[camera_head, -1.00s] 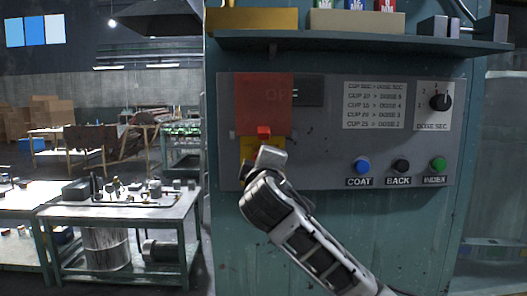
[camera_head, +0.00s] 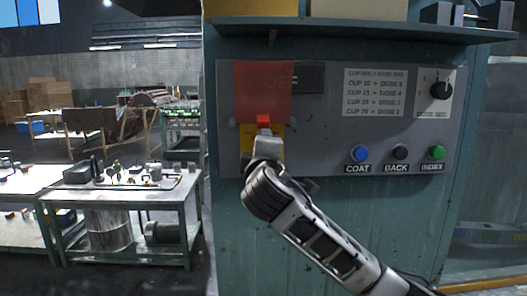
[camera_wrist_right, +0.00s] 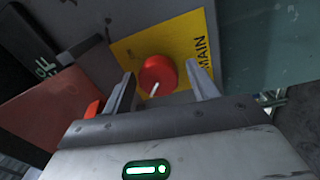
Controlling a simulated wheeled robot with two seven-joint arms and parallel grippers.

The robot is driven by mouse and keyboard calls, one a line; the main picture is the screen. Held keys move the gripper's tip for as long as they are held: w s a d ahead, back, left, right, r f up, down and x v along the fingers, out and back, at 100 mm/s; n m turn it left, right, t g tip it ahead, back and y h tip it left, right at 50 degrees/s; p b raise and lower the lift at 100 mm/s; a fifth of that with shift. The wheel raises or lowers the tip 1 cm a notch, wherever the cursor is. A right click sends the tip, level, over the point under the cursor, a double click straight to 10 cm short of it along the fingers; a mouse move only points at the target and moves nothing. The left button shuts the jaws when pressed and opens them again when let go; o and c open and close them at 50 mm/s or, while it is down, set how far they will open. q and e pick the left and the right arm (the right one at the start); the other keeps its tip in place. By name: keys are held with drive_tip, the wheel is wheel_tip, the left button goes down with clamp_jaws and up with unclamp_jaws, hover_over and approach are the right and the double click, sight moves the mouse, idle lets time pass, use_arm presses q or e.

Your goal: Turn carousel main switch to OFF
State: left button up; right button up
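The main switch is a round red knob (camera_wrist_right: 158,72) with a white mark, on a yellow plate (camera_wrist_right: 130,48) lettered MAIN. My right gripper (camera_wrist_right: 160,90) is open, with one finger on each side of the knob; I cannot tell if they touch it. In the head view my right gripper (camera_head: 264,146) covers the knob, and part of the yellow plate (camera_head: 247,142) shows beside it. A red flap (camera_head: 262,90) with a bright red tab (camera_head: 263,120) is above the plate, beside a dark OFF label (camera_head: 309,78). My left gripper is out of view.
The grey panel (camera_head: 320,140) also carries a blue COAT button (camera_head: 360,153), a black BACK button (camera_head: 400,152), a green INDEX button (camera_head: 437,152) and a black dose dial (camera_head: 440,90). A shelf (camera_head: 370,37) juts out above. Workbenches stand at left.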

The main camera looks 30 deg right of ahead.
drive_tip(key=shift+s, duration=0.1)
drive_tip(key=r+b+v, duration=0.1)
drive_tip(key=b+v, duration=0.1)
drive_tip(key=v, duration=1.3)
drive_tip(key=shift+s+a+f, duration=0.3)
drive_tip(key=shift+f, duration=0.2)
